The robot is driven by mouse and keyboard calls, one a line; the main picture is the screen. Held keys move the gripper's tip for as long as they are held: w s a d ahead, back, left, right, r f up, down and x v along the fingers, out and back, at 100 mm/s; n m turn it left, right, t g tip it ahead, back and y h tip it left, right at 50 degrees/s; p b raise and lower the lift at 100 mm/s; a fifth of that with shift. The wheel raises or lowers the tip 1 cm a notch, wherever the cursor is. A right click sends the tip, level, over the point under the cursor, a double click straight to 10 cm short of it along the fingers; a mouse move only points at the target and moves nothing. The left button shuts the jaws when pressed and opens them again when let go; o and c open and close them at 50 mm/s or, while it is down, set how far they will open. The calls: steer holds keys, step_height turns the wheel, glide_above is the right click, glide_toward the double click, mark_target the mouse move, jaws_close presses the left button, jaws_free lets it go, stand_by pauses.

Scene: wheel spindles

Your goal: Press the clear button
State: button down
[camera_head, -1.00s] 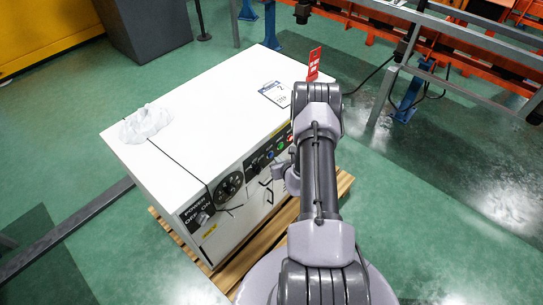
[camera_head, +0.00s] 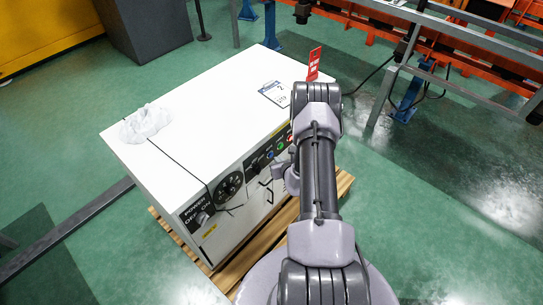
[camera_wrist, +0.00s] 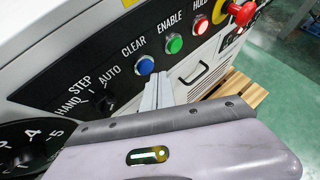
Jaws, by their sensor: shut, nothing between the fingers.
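The clear button is a round blue button (camera_wrist: 145,64) below the word CLEAR on the black panel (camera_wrist: 120,75) of a white cabinet. It also shows small in the head view (camera_head: 270,155). My gripper (camera_wrist: 160,77) is shut and empty. In the wrist view its fingertips appear just below and to the right of the blue button, with a small gap in the picture. I cannot tell whether they touch the panel. In the head view my arm hides part of the panel's right end.
To the right of the blue button are a green button (camera_wrist: 174,43), a red button (camera_wrist: 200,25) and a red emergency knob (camera_wrist: 242,12). A black selector switch (camera_wrist: 104,103) is to the left. The white cabinet (camera_head: 200,110) stands on a wooden pallet (camera_head: 243,255).

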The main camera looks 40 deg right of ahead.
steer(key=shift+w, duration=0.35)
steer(key=shift+w, duration=0.35)
stand_by(0.5)
steer(key=shift+s, duration=0.8)
steer(key=s, duration=0.5)
steer(key=shift+d, duration=0.25)
stand_by(0.7)
